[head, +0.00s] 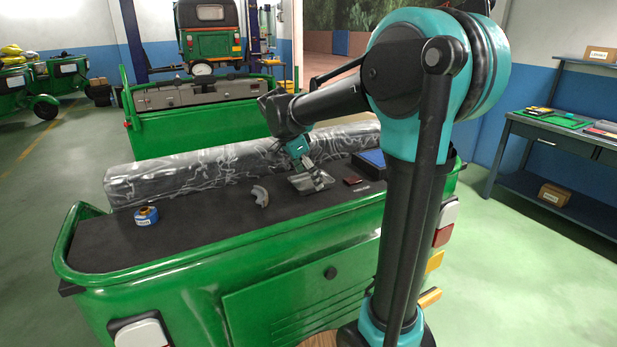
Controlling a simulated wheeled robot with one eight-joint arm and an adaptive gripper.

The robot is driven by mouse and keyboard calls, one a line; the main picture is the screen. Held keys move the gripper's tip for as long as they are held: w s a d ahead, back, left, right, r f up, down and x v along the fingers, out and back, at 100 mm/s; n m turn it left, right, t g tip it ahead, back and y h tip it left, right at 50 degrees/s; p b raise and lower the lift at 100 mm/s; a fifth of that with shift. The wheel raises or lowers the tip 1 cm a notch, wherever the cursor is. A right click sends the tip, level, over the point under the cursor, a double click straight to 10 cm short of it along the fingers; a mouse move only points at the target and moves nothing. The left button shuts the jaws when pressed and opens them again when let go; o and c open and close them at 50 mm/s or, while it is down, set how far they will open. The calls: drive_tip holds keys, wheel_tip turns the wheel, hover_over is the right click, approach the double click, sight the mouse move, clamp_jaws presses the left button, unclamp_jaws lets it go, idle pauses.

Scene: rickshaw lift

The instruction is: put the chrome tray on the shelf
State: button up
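A small shiny silver piece, which looks like the chrome tray (316,182), lies on the dark bed of the green rickshaw. My gripper (306,166) points down just above and behind its left part. The fingers are small and dark here, so I cannot tell whether they are open or touch the tray. The shelf (559,130) is a blue-grey rack at the right wall, with an upper board, a middle board and a lower board.
The rickshaw bed (200,225) also holds a wrapped roll (230,160), a blue tape roll (146,215), a grey curved piece (260,196), a brown block (352,181) and a blue box (370,162). Cardboard boxes (553,195) and flat items occupy parts of the rack. Green floor lies between.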

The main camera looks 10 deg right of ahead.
drive_tip(key=shift+r, duration=0.15)
drive_tip(key=v, duration=1.2)
drive_tip(key=shift+s, duration=0.15)
